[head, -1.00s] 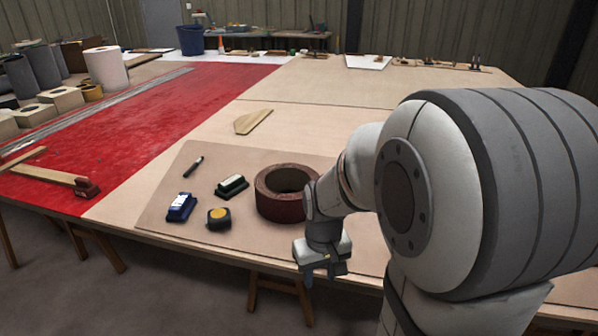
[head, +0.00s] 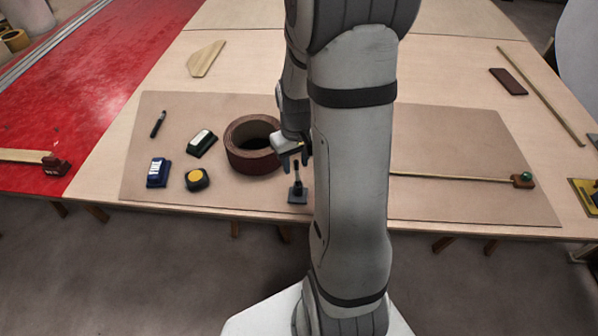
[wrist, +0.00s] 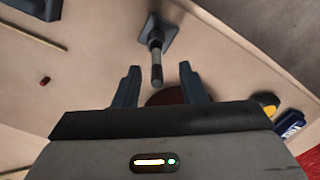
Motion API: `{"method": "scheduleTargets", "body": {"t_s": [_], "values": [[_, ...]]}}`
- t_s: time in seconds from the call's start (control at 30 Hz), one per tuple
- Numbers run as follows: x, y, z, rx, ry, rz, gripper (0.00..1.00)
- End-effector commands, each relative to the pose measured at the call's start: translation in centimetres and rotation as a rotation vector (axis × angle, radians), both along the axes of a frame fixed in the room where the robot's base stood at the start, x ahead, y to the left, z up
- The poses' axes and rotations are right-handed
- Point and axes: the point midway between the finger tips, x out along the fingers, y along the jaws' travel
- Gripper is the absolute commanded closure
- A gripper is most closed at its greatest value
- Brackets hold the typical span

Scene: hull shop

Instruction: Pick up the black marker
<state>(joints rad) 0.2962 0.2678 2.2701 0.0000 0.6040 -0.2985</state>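A slim black pen-shaped thing (head: 158,124) lies on the brown board at the left in the head view. A dark upright rod (head: 297,172) stands in a square grey base (head: 298,194) near the board's front edge. It also shows in the wrist view (wrist: 156,60). I cannot tell for sure which of the two is the black marker. My gripper (head: 293,165) is above and close to the upright rod, far to the right of the lying pen. In the wrist view my gripper (wrist: 159,75) is open, with the rod's end showing between the fingers, apart from both.
A dark red ring (head: 254,158) stands just left of my gripper. A green-black block (head: 202,143), a blue block (head: 158,172) and a yellow-black round thing (head: 197,179) lie further left. A thin rod (head: 455,177) lies at right. The board's middle back is clear.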

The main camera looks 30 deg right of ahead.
Motion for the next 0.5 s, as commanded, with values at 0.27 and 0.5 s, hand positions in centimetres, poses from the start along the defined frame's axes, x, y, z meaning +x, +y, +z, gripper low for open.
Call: {"method": "scheduleTargets", "body": {"t_s": [0.27,0.5], "values": [[-0.3,-0.6,-3.4,0.002,0.005,-0.003,0.62],[-0.2,-0.7,-5.8,0.0,0.001,-0.002,0.62]]}}
